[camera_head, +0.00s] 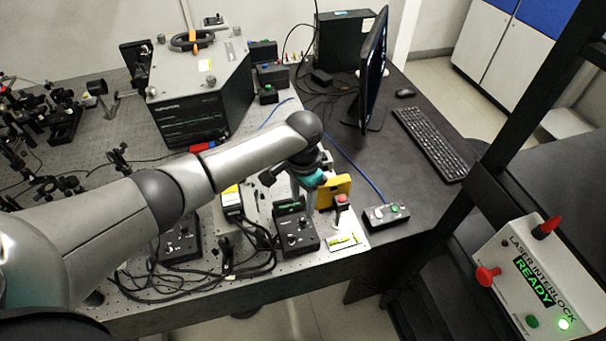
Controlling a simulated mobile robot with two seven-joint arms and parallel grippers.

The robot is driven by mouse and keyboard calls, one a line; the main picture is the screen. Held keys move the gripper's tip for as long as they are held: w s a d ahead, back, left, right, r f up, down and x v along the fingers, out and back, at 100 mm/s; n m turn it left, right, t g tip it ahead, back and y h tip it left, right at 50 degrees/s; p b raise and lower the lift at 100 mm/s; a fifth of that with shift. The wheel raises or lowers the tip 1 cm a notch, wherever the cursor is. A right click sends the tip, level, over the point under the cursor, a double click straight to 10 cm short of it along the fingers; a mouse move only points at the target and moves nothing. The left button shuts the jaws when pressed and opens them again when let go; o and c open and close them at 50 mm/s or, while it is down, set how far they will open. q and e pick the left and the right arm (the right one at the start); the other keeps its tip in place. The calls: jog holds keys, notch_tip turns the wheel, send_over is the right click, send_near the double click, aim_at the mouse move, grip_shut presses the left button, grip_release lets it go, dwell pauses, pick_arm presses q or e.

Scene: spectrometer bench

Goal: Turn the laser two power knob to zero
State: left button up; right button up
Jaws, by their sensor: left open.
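A black control box with knobs (297,232) stands near the front edge of the bench. A similar black box (180,243) stands further left, partly behind my left arm. The labels are too small to read, so I cannot tell which box carries the laser two power knob. My left gripper (303,203) points down just above and behind the right-hand box, with its jaws open. It appears apart from the knobs, though its arm and wrist hide part of the area. My right gripper is not in view.
A yellow object (334,191) and a red-topped button post (341,202) stand close right of the gripper. A small button box (386,216) is beyond them. Loose cables (215,275) lie left. A laser interlock box (535,275) reading READY is at lower right.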

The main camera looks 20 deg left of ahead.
pick_arm(q)
notch_tip(320, 180, up, 9)
jog(key=shift+f, duration=0.2)
dwell(0.5)
